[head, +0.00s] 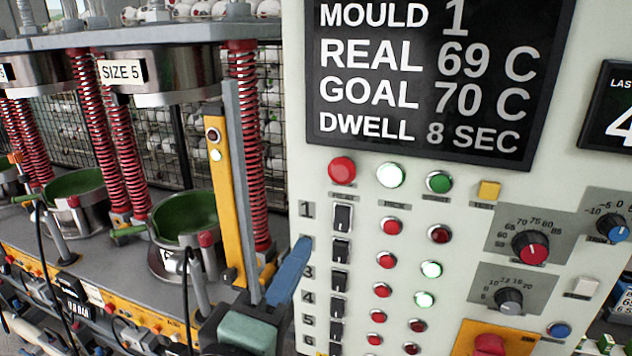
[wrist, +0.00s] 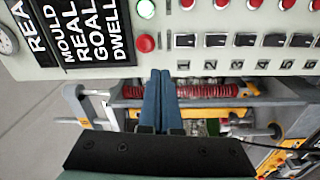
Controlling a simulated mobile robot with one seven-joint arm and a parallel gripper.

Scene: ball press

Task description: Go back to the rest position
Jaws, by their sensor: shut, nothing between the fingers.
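My gripper (head: 303,243) has blue fingers, pressed together with nothing between them. In the head view it is at the left edge of the control panel (head: 470,215), in front of the row label between 1 and 3, left of the black switches (head: 341,250). I cannot tell whether the tips touch the panel. In the wrist view the closed fingers (wrist: 160,74) point at the panel's lower edge, below the red button (wrist: 145,43) and left of the switch marked 1.
A display (head: 440,85) reads mould 1, real 69 C, goal 70 C, dwell 8 sec. Left of the panel stand a yellow post (head: 224,190), red springs (head: 243,130) and open green-lined moulds (head: 185,213). A black cable (head: 187,290) hangs there. Wire cages of balls stand behind.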

